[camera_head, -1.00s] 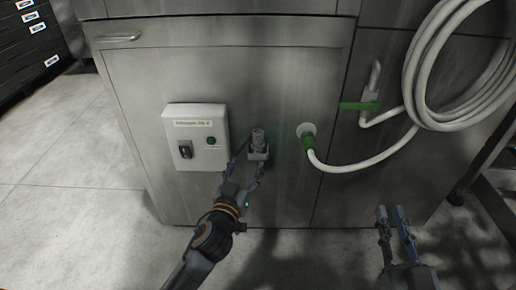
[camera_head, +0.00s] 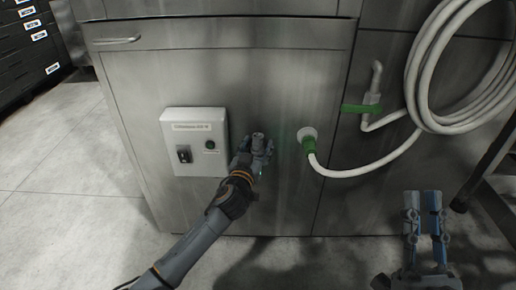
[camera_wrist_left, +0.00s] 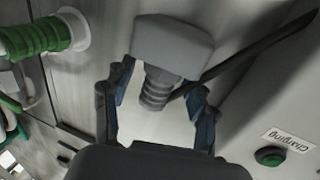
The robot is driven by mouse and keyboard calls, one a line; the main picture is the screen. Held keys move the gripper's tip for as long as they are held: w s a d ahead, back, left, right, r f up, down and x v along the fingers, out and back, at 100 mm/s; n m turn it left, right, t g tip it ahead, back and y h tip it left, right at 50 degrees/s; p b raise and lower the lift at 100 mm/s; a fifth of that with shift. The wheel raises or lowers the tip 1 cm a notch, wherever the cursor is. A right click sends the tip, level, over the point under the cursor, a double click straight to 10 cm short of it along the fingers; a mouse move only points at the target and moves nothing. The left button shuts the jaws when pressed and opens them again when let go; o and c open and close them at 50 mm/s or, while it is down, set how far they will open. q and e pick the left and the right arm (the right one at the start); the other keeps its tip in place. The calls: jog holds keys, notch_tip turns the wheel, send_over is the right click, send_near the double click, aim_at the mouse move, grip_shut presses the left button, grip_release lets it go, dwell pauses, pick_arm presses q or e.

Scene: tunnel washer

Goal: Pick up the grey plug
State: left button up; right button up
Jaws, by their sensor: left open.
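The grey plug (camera_head: 258,137) is at the front of the steel cabinet, right of the white switch box. In the left wrist view, its wide grey head (camera_wrist_left: 172,45) and ribbed neck (camera_wrist_left: 157,88) show clearly. My left gripper (camera_head: 257,151) is around the plug in the head view, partly covering it. In the left wrist view, the open fingers of my left gripper (camera_wrist_left: 158,112) stand on both sides of the neck, with gaps visible. My right gripper (camera_head: 425,198) is low at the right, empty, with its fingers apart.
The white switch box (camera_head: 195,142) is left of the plug. A green connector with a white hose (camera_head: 309,144) is to its right. A green-handled valve (camera_head: 361,108) and coiled hose (camera_head: 425,80) are farther right. Open floor (camera_head: 70,210) lies at the left.

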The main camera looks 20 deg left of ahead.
pick_arm(q)
jog(key=shift+w, duration=0.5)
grip_shut()
pick_arm(e)
jog(key=shift+s+r+t+y, duration=0.3)
jog(key=shift+s+r, duration=0.1)
pick_arm(q)
jog(key=shift+r, duration=0.15)
pick_arm(e)
jog(key=shift+w, duration=0.1)
